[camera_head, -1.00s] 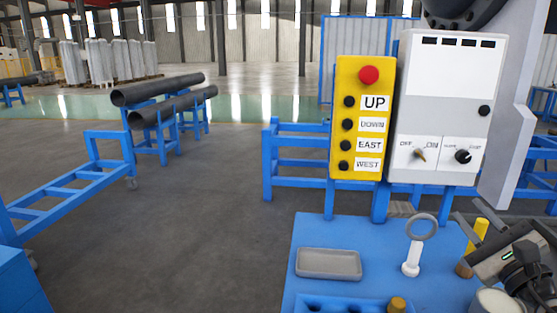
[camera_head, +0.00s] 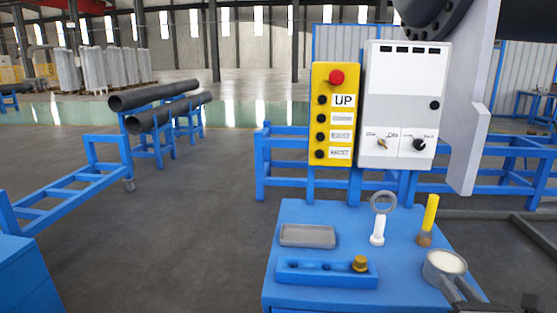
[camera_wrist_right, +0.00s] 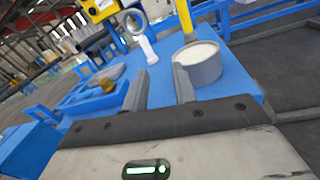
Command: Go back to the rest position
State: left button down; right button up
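My right gripper (camera_head: 460,290) shows only partly at the bottom right of the head view, near the blue table's right front edge. In the right wrist view its two fingers (camera_wrist_right: 160,85) stand apart with nothing between them. A round grey cup with white contents (camera_head: 445,268) stands just beyond the fingers; it also shows in the wrist view (camera_wrist_right: 203,66), beside the right finger. My left gripper is in neither view.
The blue table (camera_head: 400,285) carries a grey tray (camera_head: 307,235), a blue holder (camera_head: 305,274) with a brass-coloured piece (camera_head: 360,264), a white ring-topped stand (camera_head: 378,230) and a yellow cylinder (camera_head: 430,214). Behind stand a yellow button box (camera_head: 333,115) and a grey control box (camera_head: 400,105).

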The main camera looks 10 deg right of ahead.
jog(key=s+a+f+m+g+y, duration=0.1)
jog(key=s+a+f+m+g, duration=0.25)
jog(key=a+f+m, duration=0.4)
jog(key=s+a+f+m+g, duration=0.2)
jog(key=s+a+f+m, duration=0.25)
jog(key=f+m, duration=0.45)
jog(key=s+a+f+m+g+y, duration=0.2)
jog(key=s+a+m+y, duration=0.2)
jog(key=s+a+m, duration=0.3)
jog(key=a+m, duration=0.5)
jog(key=m, duration=0.1)
jog(key=shift+a+f, duration=0.15)
jog(key=shift+f, duration=0.15)
jog(key=shift+m, duration=0.25)
